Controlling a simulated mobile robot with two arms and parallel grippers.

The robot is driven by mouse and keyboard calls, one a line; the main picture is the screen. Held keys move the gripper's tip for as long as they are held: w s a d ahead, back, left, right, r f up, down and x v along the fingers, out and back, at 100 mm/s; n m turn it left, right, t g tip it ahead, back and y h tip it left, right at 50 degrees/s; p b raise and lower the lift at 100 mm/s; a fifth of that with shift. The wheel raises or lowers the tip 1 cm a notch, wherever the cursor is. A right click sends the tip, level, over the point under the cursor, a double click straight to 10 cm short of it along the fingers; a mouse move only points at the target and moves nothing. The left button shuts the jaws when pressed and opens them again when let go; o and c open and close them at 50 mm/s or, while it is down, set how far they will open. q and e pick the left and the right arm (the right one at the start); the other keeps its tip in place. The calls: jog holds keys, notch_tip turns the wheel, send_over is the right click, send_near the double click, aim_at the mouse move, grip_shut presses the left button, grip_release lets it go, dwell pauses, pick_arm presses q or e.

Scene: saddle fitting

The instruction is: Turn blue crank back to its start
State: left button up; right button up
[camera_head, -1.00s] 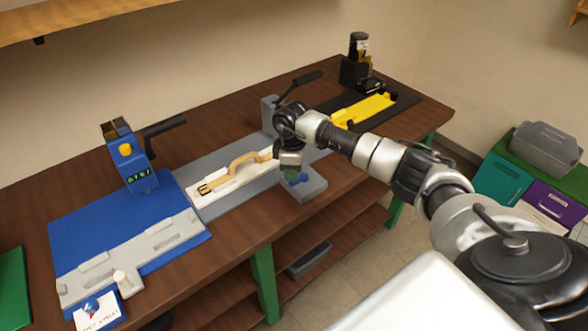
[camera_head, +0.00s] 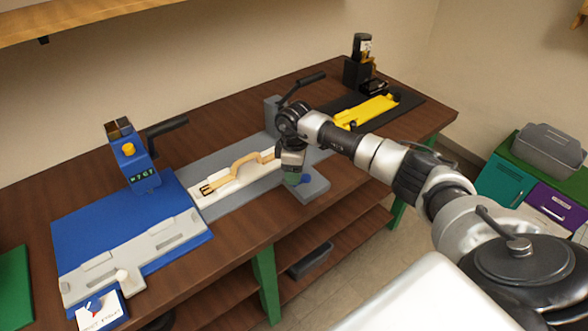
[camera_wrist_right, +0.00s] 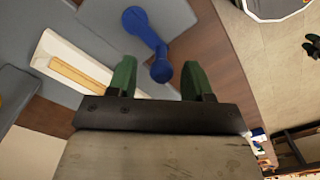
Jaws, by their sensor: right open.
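The blue crank (camera_wrist_right: 148,30) shows in the right wrist view, with a round hub, an arm and a knob at the near end. In the head view only a bit of the blue crank (camera_head: 305,179) shows beside my gripper, on a grey block at the table's front. My right gripper (camera_head: 292,179) points down at the crank. In the right wrist view my right gripper (camera_wrist_right: 158,75) is open, its green fingers either side of the knob, with gaps visible. I cannot tell its height over the knob. My left gripper is out of view.
A white fixture (camera_head: 236,184) with a tan strap lies left of my gripper on a grey plate. A black-handled lever (camera_head: 300,87) stands behind it. A blue station (camera_head: 132,160) is at the left, a yellow piece (camera_head: 368,110) at the right.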

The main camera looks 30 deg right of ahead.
notch_tip(320, 180, up, 11)
jog(key=b, duration=0.2)
dwell(0.3)
jog(key=shift+f, duration=0.15)
